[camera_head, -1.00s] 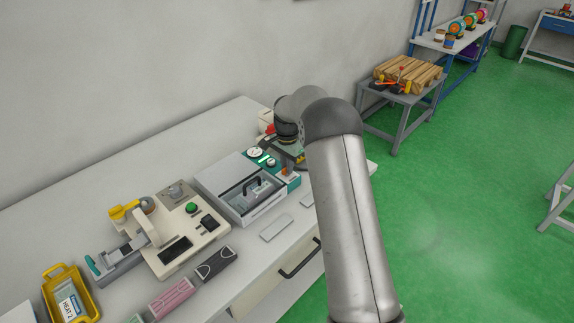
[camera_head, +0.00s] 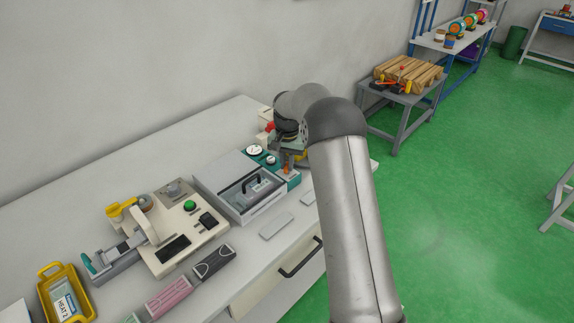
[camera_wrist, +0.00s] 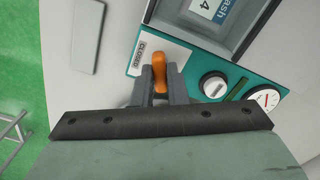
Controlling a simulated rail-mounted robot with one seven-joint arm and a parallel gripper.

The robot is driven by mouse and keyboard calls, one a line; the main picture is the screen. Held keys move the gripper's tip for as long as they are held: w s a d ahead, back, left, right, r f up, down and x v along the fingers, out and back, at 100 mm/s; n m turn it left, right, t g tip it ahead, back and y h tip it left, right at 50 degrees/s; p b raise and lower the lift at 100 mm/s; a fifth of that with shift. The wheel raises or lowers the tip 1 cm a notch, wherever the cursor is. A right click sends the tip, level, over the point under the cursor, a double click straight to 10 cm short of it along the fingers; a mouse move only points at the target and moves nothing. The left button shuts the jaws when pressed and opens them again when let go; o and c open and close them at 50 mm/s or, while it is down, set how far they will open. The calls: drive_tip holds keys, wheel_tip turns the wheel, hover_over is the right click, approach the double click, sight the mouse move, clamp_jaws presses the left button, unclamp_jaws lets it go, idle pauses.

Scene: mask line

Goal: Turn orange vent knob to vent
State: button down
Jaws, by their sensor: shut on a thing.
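The orange vent knob (camera_wrist: 158,72) stands on the teal panel (camera_wrist: 193,70) of the grey box. In the wrist view its elongated handle points up, beside a white label (camera_wrist: 149,53) that reads "CLOSED". My gripper (camera_wrist: 158,90) is shut on the knob, with one grey finger on each side of it. The rest of the label is partly hidden by the knob and fingers. In the head view the knob (camera_head: 286,169) shows as a small orange spot below my wrist.
A white-and-black dial (camera_wrist: 213,84) and a round gauge (camera_wrist: 265,98) sit close to the knob on the same panel. The grey box (camera_head: 236,182) has a black handle on top. A cream machine (camera_head: 180,215) and a yellow tray (camera_head: 65,295) stand left on the bench.

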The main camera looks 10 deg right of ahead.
sight(287, 165)
drive_tip(key=n+b, duration=0.1)
drive_tip(key=n, duration=1.1)
drive_tip(key=shift+n, duration=0.3)
idle(0.4)
drive_tip(key=c, duration=1.4)
unclamp_jaws()
drive_tip(key=shift+c, duration=0.2)
wheel_tip(287, 165, up, 18)
drive_tip(key=shift+f+b, duration=0.25)
drive_tip(key=shift+b, duration=0.2)
